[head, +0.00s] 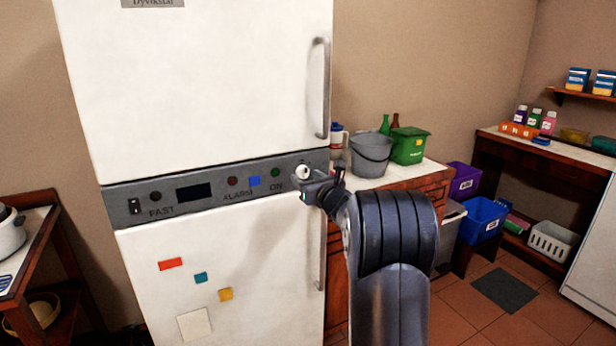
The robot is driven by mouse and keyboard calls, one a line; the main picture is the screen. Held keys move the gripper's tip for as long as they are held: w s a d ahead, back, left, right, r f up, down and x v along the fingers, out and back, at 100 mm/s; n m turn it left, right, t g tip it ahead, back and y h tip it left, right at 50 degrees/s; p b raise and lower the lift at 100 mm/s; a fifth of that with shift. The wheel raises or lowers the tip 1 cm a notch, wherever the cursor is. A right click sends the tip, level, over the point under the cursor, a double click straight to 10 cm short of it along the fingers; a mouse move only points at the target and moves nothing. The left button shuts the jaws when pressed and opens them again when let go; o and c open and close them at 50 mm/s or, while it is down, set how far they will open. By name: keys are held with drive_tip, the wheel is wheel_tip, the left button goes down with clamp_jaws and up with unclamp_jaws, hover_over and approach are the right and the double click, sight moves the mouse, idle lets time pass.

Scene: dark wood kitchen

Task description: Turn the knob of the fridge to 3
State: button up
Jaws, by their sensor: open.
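The white fridge (220,90) stands at the centre left, with a grey control panel (215,190) between its upper and lower doors. The round white knob (303,172) is at the panel's right end, and its lower part is close to or partly covered by my gripper. The number it points to is too small to read. My gripper (310,188) is open, just below and in front of the knob in the picture. I cannot tell whether its fingers touch the knob. My arm hides part of the lower door's right side.
The upper door handle (321,88) is above and right of the knob; the lower handle (322,255) is partly hidden. A grey bucket (371,156) and a green box (409,146) stand on the counter to the right. The floor at right (545,315) has clear room.

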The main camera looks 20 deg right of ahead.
drive_tip(key=shift+c, duration=0.4)
drive_tip(key=c, duration=0.9)
drive_tip(key=shift+o, duration=0.2)
